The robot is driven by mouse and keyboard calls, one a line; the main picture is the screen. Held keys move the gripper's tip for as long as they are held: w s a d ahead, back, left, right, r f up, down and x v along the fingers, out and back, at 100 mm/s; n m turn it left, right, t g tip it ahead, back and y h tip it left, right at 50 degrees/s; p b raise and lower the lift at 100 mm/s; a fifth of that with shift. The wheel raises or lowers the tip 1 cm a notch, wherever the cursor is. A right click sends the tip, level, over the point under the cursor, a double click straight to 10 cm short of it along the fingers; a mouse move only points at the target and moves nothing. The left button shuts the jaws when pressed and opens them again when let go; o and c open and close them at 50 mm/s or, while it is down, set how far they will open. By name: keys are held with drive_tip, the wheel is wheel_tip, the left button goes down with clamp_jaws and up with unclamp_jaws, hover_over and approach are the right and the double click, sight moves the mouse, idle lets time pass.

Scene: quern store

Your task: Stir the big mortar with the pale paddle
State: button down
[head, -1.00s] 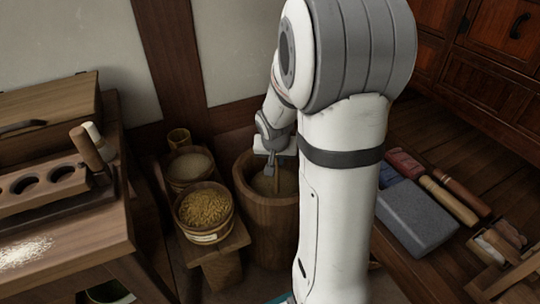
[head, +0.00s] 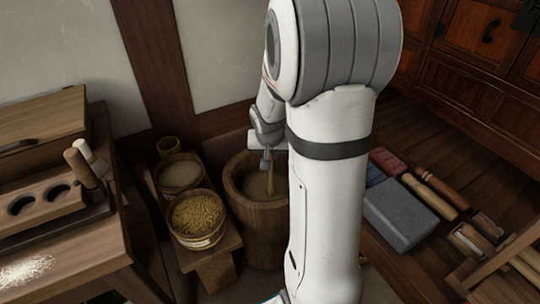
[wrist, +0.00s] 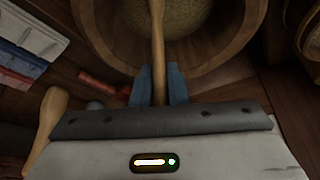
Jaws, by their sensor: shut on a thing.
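The big mortar (head: 262,236), a tall wooden tub, stands on the floor just left of my arm in the head view. Pale grainy stuff (head: 257,187) lies inside it. My gripper (head: 265,163) is above the mortar's mouth and shut on the pale paddle (head: 271,180), a thin wooden stick reaching down into the mortar. In the wrist view the paddle (wrist: 158,45) runs between my blue-grey fingers (wrist: 158,88) toward the mortar's wooden rim (wrist: 222,62). The paddle's lower end is hard to make out. My arm covers the mortar's right side in the head view.
Tubs of yellow grain (head: 198,213) and pale meal (head: 180,174) stand close left of the mortar. A wooden bench (head: 100,245) is further left. A grey block (head: 400,214) and several rollers lie on the right floor. A pale club-shaped thing (wrist: 52,108) shows in the wrist view.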

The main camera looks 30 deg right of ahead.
wheel_tip(320, 180, up, 14)
drive_tip(key=p, duration=0.9)
drive_tip(key=shift+p, duration=0.4)
